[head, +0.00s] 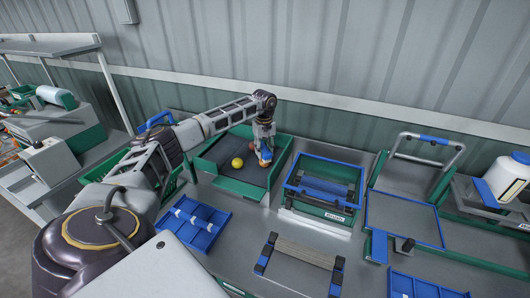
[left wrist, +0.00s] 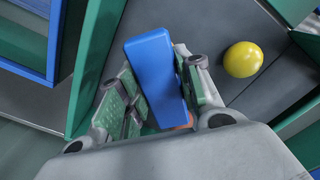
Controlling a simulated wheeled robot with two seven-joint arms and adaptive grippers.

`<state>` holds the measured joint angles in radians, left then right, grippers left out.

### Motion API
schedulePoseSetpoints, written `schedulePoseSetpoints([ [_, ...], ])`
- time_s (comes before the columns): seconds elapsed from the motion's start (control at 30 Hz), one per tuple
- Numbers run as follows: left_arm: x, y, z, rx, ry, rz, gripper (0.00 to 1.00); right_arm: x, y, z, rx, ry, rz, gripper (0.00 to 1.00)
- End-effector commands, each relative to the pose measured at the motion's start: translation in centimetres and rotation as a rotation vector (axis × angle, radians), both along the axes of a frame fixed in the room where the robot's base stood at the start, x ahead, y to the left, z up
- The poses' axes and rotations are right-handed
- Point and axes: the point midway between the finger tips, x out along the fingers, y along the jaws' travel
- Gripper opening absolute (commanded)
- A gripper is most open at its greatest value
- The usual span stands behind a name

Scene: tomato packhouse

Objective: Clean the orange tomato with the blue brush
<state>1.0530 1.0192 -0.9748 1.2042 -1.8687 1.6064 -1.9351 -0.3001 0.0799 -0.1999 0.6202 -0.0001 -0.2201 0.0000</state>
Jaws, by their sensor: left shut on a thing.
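My left gripper (head: 265,145) reaches down into the green-walled bin with a dark floor (head: 225,182). It is shut on the blue brush (left wrist: 155,70), whose blue block lies between the two finger pads in the left wrist view. A small orange patch (left wrist: 183,127), which looks like part of the orange tomato, shows at the fingers beside the brush; the rest is hidden. I cannot tell whether the brush touches it. A yellow tomato (head: 237,162) lies on the bin floor, apart from the gripper; it also shows in the left wrist view (left wrist: 243,59). My right gripper is not in view.
A blue-rimmed green crate (head: 327,172) stands right of the bin. A blue divided tray (head: 194,222) lies in front. A slatted rack (head: 302,254) with blue ends lies nearer. A blue-edged platform (head: 403,220) stands at the right. Bin walls enclose the gripper.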

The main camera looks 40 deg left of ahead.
Motion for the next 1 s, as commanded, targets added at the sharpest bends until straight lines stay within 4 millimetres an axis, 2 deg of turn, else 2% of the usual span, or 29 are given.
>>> schedulePoseSetpoints([
  [0.47,0.33,0.72,0.01,0.0,0.0,0.0,0.16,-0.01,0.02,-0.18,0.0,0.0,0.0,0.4],
  [1.0,-0.01,-0.03,0.05,0.0,0.0,-0.001,0.16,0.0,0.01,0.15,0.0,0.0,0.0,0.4],
])
